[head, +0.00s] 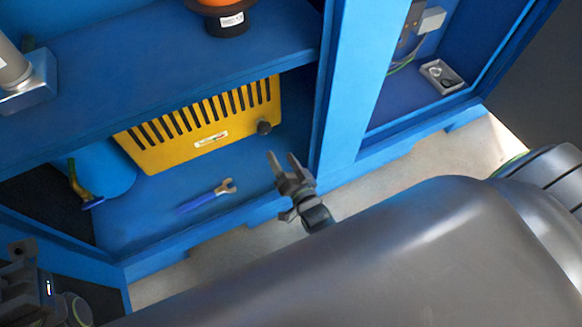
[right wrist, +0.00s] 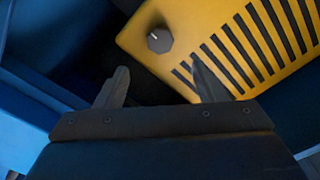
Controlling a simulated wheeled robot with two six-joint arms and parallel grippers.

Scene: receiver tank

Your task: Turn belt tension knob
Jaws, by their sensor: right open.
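The belt tension knob (head: 264,127) is a small dark round knob at the lower right corner of the yellow slotted guard (head: 165,147). In the right wrist view the knob (right wrist: 159,40) shows a short white mark on its face. My right gripper (head: 282,157) is open and empty, just below and right of the knob in the head view. In the right wrist view the knob lies beyond the gap between my open fingertips (right wrist: 160,65), apart from them. My left gripper's fingers do not show.
A blue wrench (head: 207,196) lies on the cabinet floor, left of my right gripper. A blue shelf (head: 150,60) runs above the guard. A blue upright post (head: 335,90) stands close to the right. A blue cylinder (head: 103,170) with a valve stands at the left.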

